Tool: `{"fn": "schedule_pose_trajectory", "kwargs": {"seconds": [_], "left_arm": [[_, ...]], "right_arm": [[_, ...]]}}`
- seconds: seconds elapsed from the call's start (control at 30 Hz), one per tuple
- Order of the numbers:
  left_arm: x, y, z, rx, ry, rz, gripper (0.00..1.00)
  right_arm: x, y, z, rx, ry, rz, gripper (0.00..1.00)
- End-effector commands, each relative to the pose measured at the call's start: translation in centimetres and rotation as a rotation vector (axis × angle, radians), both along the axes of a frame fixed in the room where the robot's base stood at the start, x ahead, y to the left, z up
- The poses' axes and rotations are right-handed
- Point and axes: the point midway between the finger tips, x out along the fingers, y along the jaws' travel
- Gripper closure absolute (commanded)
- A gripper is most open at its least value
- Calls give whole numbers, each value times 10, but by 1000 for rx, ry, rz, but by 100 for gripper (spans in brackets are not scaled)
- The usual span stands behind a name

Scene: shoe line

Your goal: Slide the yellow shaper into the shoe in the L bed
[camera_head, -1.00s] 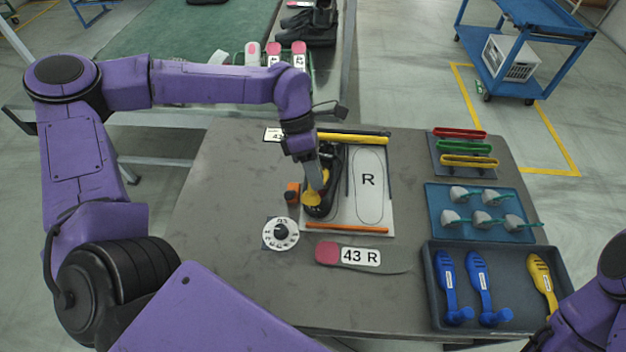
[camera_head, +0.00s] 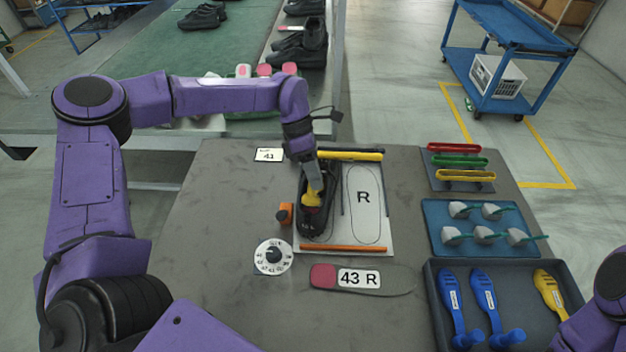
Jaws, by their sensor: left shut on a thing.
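My left gripper (camera_head: 316,182) is shut on a yellow shaper (camera_head: 311,198) and points down into the opening of a black shoe (camera_head: 312,226). The shoe lies in the left bed of the white board, beside the bed marked R (camera_head: 364,205). The shaper's lower part shows at the shoe's opening; how deep it sits is hidden by the gripper and shoe. Another yellow shaper (camera_head: 549,291) lies in the dark tray (camera_head: 431,310) at the right. My right arm shows only at the lower right edge; its gripper is out of view.
Two blue shapers (camera_head: 483,300) share the tray. A blue mat (camera_head: 433,213) with several grey pieces and a rack of coloured handles (camera_head: 458,161) stand behind it. A dial (camera_head: 273,257), an orange block (camera_head: 285,212) and a 43 R insole (camera_head: 395,281) lie near the board.

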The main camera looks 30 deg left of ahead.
Motion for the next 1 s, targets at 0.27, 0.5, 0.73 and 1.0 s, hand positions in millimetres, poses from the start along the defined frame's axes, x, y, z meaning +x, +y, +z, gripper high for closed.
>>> {"fn": "schedule_pose_trajectory", "kwargs": {"seconds": [0.27, 0.5, 0.73, 1.0], "left_arm": [[-6, -2, -26, 45, -139, 0, 100], [-9, -3, -45, 84, -252, 0, 100], [-11, -3, -60, 116, -343, 0, 100], [-11, -4, -64, 130, -388, 1, 100]], "right_arm": [[0, 0, -28, 0, 0, 0, 57], [0, 0, -48, 0, 0, 0, 57], [0, 0, -64, 0, 0, 0, 57], [0, 0, -70, 0, 0, 0, 57]]}}
